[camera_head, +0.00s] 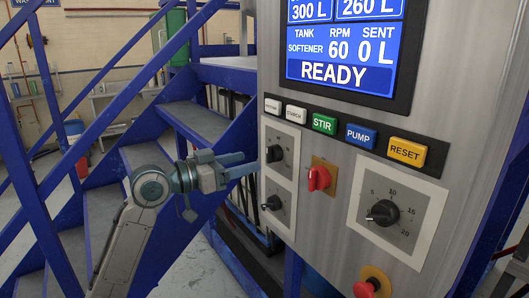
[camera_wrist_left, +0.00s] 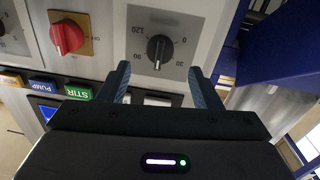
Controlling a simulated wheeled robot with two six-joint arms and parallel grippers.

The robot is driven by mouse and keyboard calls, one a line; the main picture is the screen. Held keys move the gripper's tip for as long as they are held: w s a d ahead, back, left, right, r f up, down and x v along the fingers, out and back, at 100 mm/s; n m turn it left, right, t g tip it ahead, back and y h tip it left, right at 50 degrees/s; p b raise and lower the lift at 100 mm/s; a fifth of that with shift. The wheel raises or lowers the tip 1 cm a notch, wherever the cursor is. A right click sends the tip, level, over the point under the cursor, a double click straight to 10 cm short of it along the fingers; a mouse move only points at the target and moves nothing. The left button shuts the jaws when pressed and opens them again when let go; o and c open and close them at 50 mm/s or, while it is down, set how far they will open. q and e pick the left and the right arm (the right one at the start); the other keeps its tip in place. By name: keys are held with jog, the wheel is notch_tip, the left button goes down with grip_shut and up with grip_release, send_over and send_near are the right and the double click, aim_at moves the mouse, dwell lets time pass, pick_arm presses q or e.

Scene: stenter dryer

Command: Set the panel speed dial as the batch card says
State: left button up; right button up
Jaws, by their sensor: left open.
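The control panel (camera_head: 340,215) fills the right of the head view. It carries an upper small black dial (camera_head: 275,153), a lower small black dial (camera_head: 272,203) and a larger black dial (camera_head: 382,212) marked 5 to 20. My left gripper (camera_head: 240,164) is open and empty just left of the upper small dial. In the left wrist view, upside down, a black dial (camera_wrist_left: 159,49) marked 0 to 120 lies ahead between my open fingers (camera_wrist_left: 158,82), apart from them. It looks like the upper one. No batch card is readable, and my right gripper is not seen.
A red switch (camera_head: 318,178) sits beside the small dials, with a row of buttons, including green STIR (camera_head: 324,123), above. A red mushroom button (camera_head: 372,284) is below. The screen (camera_head: 343,40) reads RPM 60, READY. Blue stairs (camera_head: 100,215) stand behind my left arm.

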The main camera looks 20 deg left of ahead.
aim_at(267, 156)
pick_arm(q)
jog(key=p+x, duration=0.2)
jog(key=x, duration=0.3)
jog(key=shift+w+r, duration=0.1)
jog(key=shift+r, duration=0.05)
jog(key=shift+w+d, duration=0.45)
jog(key=shift+d, duration=0.05)
jog(key=c, duration=1)
